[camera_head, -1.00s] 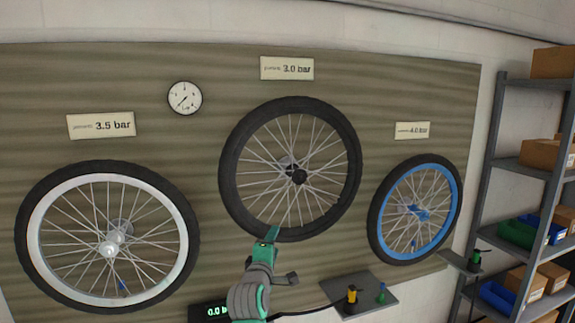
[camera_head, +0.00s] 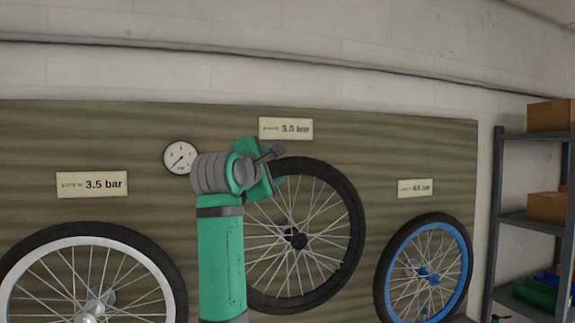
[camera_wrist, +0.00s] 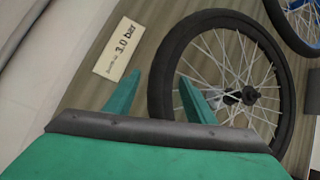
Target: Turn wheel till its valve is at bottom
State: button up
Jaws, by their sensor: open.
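The middle wheel (camera_head: 353,215), with black tyre and dark rim, hangs on the board under the 3.0 bar sign. I cannot make out its valve; my arm hides part of its left side. My gripper (camera_head: 268,172) is at the wheel's upper left. In the wrist view my gripper (camera_wrist: 160,78) is open and empty. One green finger is outside the middle wheel's tyre (camera_wrist: 165,62), the other overlaps the spokes, so the tyre appears between them. I cannot tell whether they touch it.
A white-rimmed wheel (camera_head: 172,275) is at left, a blue-rimmed wheel (camera_head: 466,253) at right. Signs reading 3.5 bar (camera_head: 92,184), 3.0 bar (camera_head: 286,129) and 4.0 bar (camera_head: 415,188) hang above. A round gauge (camera_head: 180,157) is beside my arm. A shelf rack (camera_head: 497,215) stands far right.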

aim_at(284, 164)
jog(key=x, duration=1)
jog(key=shift+w+d, duration=0.1)
jog(key=shift+w, duration=0.2)
grip_shut()
